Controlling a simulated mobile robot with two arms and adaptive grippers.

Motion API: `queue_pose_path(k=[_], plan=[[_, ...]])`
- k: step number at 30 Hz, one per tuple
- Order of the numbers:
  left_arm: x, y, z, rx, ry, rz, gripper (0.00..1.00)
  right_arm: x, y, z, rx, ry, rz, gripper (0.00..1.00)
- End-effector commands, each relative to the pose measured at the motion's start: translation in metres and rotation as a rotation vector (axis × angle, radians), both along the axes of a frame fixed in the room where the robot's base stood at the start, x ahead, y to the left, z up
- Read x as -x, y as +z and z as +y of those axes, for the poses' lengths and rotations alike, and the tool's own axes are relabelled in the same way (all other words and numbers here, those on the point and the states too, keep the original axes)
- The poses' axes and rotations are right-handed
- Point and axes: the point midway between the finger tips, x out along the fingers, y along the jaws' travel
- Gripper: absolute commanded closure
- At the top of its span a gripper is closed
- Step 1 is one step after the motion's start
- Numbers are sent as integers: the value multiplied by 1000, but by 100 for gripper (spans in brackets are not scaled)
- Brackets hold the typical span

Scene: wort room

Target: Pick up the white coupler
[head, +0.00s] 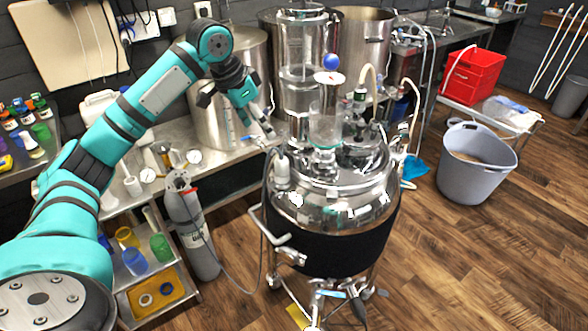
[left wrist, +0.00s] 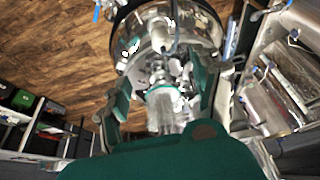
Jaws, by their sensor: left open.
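My left gripper (head: 258,137) is open and empty, reaching down over the bench edge just left of the steel vessel (head: 335,190). Its spread fingers also show in the left wrist view (left wrist: 163,95), with the vessel's lid fittings and a clear cylinder (left wrist: 162,108) seen between them. A small white cylindrical piece (head: 282,171) stands at the left of the vessel lid, below and right of the gripper and apart from it. It may be the white coupler, but I cannot be sure. Another white piece (head: 132,186) stands on the bench at the left. My right gripper is not in view.
The vessel lid carries a tall glass jar (head: 326,125), hoses and valves. Steel pots stand behind it. A grey gas cylinder (head: 190,225) stands left of the vessel. A grey bucket (head: 470,185) and red crate (head: 472,76) are at the right, with open wooden floor nearby.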

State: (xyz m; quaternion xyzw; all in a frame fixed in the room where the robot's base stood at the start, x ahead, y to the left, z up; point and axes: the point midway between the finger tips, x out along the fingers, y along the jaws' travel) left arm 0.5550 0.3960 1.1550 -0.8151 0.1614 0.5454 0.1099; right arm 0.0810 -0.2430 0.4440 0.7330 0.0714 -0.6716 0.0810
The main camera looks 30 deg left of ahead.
Motion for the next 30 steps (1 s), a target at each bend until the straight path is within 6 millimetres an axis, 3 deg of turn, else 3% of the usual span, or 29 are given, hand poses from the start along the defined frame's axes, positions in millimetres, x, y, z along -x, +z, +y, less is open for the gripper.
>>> queue_pose_path(k=[7,12,22,30], plan=[[-19,-51,-9,2,-2,4,34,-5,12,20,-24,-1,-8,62],[-31,-80,-14,3,0,1,34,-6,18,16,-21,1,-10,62],[-42,-106,-17,2,0,1,34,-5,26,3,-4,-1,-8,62],[-55,-141,-22,2,0,1,34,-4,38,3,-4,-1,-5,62]])
